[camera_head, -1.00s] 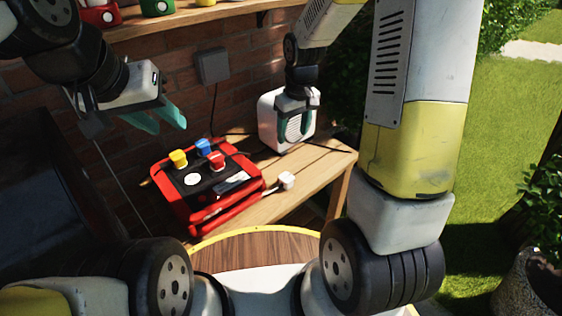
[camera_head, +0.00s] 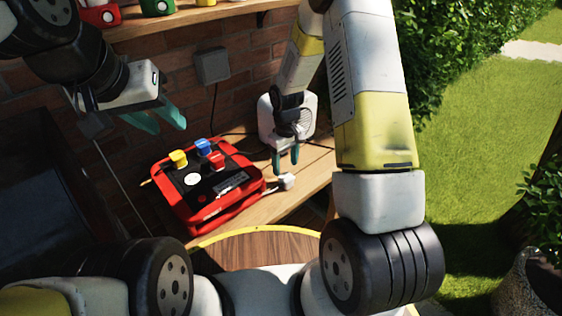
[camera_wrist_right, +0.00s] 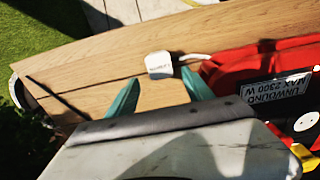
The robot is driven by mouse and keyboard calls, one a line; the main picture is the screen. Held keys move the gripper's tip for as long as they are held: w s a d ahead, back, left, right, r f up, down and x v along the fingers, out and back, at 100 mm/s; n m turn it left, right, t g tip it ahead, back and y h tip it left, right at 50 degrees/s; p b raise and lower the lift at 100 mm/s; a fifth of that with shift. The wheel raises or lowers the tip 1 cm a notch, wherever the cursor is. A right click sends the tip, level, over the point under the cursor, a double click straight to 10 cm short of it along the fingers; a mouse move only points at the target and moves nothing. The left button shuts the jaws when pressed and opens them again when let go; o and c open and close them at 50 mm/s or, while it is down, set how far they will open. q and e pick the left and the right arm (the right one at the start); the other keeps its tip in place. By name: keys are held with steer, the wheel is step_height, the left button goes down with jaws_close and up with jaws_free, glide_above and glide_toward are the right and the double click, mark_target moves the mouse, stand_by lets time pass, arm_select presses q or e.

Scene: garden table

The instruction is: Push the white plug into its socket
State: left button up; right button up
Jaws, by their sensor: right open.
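The white plug (camera_head: 287,181) lies on the wooden table at the right end of the red box, a cable running from it toward the box. In the right wrist view the plug (camera_wrist_right: 159,65) lies just beyond my fingertips, between their lines and apart from them. The red box (camera_head: 207,187) has a black top with yellow, blue and red covers and a round white part; which one belongs to the plug I cannot tell. My right gripper (camera_head: 285,162) is open and empty, pointing down above the plug. My left gripper (camera_head: 160,120) is open and empty, up at the left.
A white slatted device (camera_head: 303,112) stands behind my right gripper. A grey wall box (camera_head: 212,66) hangs on the brick wall. A shelf (camera_head: 180,20) with coloured items runs above. The wooden table (camera_wrist_right: 95,60) is bare beside the plug.

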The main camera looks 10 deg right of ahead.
mark_target(285, 176)
steer(key=shift+f, duration=0.6)
steer(key=shift+f, duration=2.65)
steer(key=c, duration=1.2)
steer(key=shift+c, duration=0.2)
steer(key=shift+r, duration=0.15)
